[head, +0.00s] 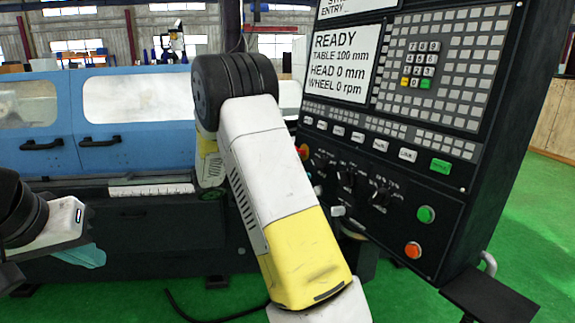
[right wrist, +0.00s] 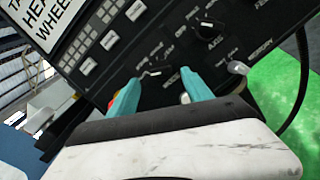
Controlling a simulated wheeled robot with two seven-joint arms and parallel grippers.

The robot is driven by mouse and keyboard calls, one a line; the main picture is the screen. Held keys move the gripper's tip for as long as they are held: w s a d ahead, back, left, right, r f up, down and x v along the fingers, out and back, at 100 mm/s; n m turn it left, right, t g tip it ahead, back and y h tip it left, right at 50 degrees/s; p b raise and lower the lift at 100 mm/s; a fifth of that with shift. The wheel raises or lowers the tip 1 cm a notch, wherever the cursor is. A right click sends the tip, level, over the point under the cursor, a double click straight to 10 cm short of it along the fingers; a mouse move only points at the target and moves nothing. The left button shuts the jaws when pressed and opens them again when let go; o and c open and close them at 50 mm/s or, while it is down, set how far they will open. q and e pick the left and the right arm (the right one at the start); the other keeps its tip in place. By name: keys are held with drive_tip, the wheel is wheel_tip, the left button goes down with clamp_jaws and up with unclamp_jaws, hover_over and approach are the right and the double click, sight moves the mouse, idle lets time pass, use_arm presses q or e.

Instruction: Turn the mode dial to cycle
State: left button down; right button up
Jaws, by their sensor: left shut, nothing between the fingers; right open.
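The black control panel (head: 335,155) carries several dark rotary dials, including one at the middle (head: 345,179) and one further right (head: 380,196). Their small labels are too blurred for me to tell which is the mode dial. In the right wrist view, a dial with a pale pointer (right wrist: 153,72) lies just beyond and between the teal fingertips of my right gripper (right wrist: 160,78), which is open. Contact cannot be made out. Another dial (right wrist: 208,28) sits up and to the right. In the head view my right arm hides this gripper. My left gripper (head: 84,256) is shut and empty at the far left.
A red and yellow stop button (head: 303,151) sits at the panel's left edge. Green (head: 426,214) and orange (head: 413,250) buttons sit low on its right. The screen (head: 342,62) reads READY. The blue machine doors (head: 125,120) stand behind my arms.

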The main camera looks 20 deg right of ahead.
sight(315, 164)
drive_tip(key=shift+w+d, duration=0.1)
drive_tip(key=shift+d, duration=2.3)
drive_tip(key=shift+c, duration=0.5)
clamp_jaws()
